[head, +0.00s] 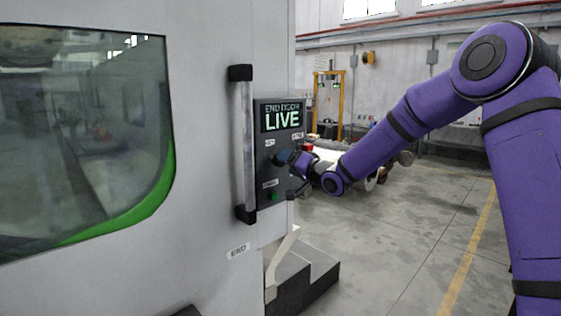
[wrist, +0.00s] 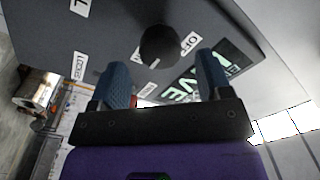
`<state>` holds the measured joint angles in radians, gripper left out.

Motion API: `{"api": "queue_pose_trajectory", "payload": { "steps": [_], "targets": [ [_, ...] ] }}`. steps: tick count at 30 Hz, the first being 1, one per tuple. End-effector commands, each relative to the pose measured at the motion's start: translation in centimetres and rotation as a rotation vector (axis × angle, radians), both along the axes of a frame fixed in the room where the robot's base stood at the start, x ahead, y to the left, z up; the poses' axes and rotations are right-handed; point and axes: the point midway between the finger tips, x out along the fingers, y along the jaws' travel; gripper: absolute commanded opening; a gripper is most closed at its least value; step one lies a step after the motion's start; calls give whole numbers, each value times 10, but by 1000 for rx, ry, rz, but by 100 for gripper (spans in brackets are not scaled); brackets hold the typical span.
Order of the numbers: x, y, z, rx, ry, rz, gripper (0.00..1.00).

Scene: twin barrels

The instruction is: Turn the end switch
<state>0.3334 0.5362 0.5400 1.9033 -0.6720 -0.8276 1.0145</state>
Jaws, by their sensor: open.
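The end door's dark control panel (head: 262,140) is mounted on the machine's side, with a lit display (head: 282,117) reading "END DOOR LIVE". In the wrist view a round black switch knob (wrist: 159,45) stands out from the panel (wrist: 115,35), with a label reading "OFF" (wrist: 189,43) beside it. My gripper (wrist: 161,64) is open, its two blue fingers apart, with the knob ahead of the gap between the fingertips. I cannot tell whether they touch it. In the head view my gripper (head: 284,158) is at the panel's middle and hides most of the knob.
A vertical door handle (head: 243,145) stands just left of the panel. A green button (head: 273,196) sits low on the panel. Dark steps (head: 300,280) are below. Open floor (head: 400,235) lies to the right, with a yellow frame (head: 328,100) behind.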

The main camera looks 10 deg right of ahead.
Motion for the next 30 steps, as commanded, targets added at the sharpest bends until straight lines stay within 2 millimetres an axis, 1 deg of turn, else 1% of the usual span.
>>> {"api": "queue_pose_trajectory", "payload": {
  "steps": [1, 3, 9, 14, 23, 26, 30],
  "targets": [
    [-8, -7, 0, -2, 1, -2, 71],
    [-18, -13, -1, -1, 0, -1, 71],
    [-36, -26, -2, -1, 0, 1, 71],
    [-42, -30, -2, 0, 2, 0, 71],
    [-42, -30, -2, -2, 2, 0, 71],
    [-45, -30, 1, -31, 4, -10, 71],
    [-55, -33, 7, -136, 26, -56, 71]
  ]
}}
